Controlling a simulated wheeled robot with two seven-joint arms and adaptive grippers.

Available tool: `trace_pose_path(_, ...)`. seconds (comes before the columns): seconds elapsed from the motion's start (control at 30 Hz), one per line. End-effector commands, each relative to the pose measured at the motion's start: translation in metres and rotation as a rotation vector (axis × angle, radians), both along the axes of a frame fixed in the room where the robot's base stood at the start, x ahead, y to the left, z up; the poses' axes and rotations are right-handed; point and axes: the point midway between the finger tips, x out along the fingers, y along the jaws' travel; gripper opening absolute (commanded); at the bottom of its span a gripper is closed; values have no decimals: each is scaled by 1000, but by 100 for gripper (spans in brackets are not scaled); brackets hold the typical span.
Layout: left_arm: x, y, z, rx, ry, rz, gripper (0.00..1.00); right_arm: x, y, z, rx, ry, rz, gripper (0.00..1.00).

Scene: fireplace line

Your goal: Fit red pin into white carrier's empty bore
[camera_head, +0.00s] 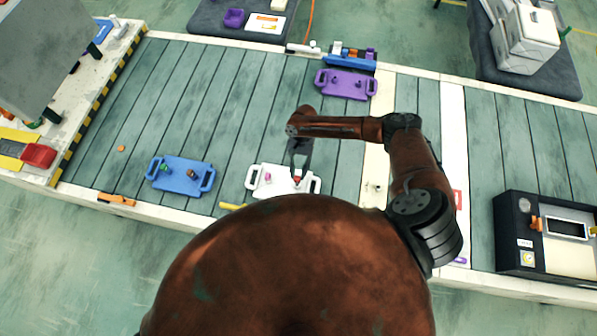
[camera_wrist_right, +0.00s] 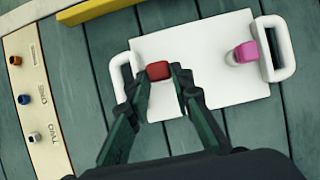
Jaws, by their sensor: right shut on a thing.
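The white carrier (camera_head: 256,186) lies on the slatted line just beyond my body; its near edge is hidden in the head view. It also shows in the right wrist view (camera_wrist_right: 205,40), with a handle at each end and a pink pin (camera_wrist_right: 245,52) standing near one handle. My right gripper (camera_head: 298,177) is over the carrier and shut on the red pin (camera_wrist_right: 159,70). The pin is between the fingertips, above the carrier's other end. The fingers hide what lies under it, and I cannot tell whether it touches the carrier. My left gripper is not in view.
A blue carrier (camera_head: 181,174) lies to the left and a purple carrier (camera_head: 346,84) lies farther back. A pale strip (camera_wrist_right: 38,100) with orange, blue and white pins runs beside the white carrier. A yellow bar (camera_wrist_right: 95,10) lies near it. A black box (camera_head: 545,235) stands right.

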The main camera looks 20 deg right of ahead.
Motion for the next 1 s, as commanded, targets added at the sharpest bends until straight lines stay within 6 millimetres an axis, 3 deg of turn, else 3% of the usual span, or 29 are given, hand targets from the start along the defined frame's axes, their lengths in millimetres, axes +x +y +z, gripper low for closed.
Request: trace_pose_path(1.0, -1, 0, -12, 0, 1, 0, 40, 0, 0, -22, 0, 0, -1, 0)
